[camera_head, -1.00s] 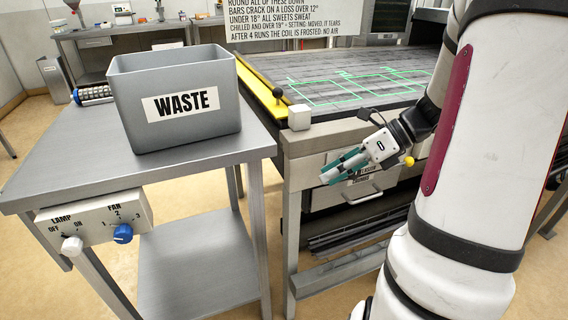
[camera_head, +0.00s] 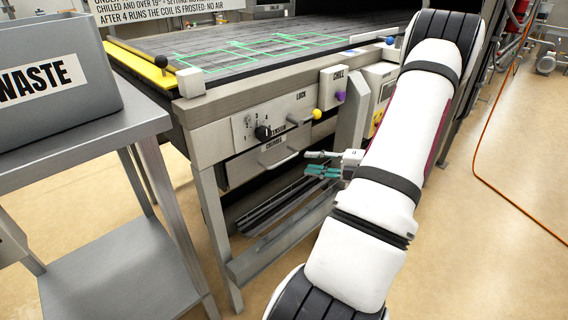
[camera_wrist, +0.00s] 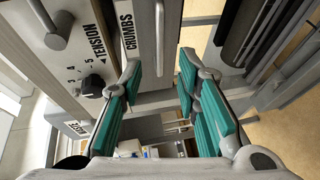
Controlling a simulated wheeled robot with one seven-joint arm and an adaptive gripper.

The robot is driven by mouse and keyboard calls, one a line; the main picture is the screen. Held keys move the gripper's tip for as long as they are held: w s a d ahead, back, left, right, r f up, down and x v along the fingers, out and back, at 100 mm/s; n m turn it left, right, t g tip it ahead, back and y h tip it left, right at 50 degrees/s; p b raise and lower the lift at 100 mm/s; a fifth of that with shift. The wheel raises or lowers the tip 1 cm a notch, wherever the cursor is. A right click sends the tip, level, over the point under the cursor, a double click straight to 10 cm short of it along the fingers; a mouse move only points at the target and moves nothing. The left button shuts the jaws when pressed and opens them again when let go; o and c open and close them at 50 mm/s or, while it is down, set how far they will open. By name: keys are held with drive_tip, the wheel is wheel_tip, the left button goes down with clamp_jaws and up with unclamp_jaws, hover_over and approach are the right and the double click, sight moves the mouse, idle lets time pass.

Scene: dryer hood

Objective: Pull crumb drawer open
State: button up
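The crumb drawer (camera_head: 240,172) is a grey front labelled CRUMBS, low in the machine's front, and looks shut. Its bar handle (camera_head: 281,160) also shows in the wrist view (camera_wrist: 160,28), running from the top edge down toward my fingertips. My gripper (camera_head: 308,162) is just right of the handle in the head view. In the wrist view my gripper (camera_wrist: 160,70) has its teal fingers spread, with nothing held. The handle's near end appears in line with the gap between the fingertips. I cannot tell whether they touch it.
Above the drawer are the tension knob (camera_head: 263,132) and a lever with a yellow ball (camera_head: 316,114). A purple knob (camera_head: 340,96) is farther right. Dark slats (camera_head: 275,208) lie below the drawer. The waste bin (camera_head: 60,85) stands on a side table at left.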

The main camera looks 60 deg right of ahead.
sight(285, 160)
drive_tip(key=b+x, duration=0.2)
drive_tip(key=x, duration=0.7)
drive_tip(key=shift+w+a, duration=0.1)
drive_tip(key=shift+w, duration=0.15)
clamp_jaws()
